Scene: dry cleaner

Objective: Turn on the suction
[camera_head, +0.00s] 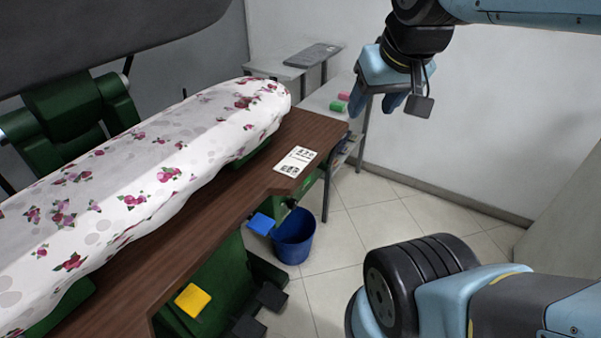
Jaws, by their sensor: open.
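My gripper (376,102) hangs open and empty at the upper right, pointing down, to the right of the ironing table. The ironing table has a brown wooden top (232,192), a green body and a padded board (150,180) with a floral cover. Low on its front are a yellow plate (192,300), a blue plate (261,224) and two black pedal-like plates (271,296) (249,327). Which of these works the suction cannot be told from this view. My gripper is well apart from all of them.
A printed card (296,161) lies on the wooden top. A blue bucket (294,236) stands on the tiled floor by the table's right end. Some floor (375,210) is clear before the white wall.

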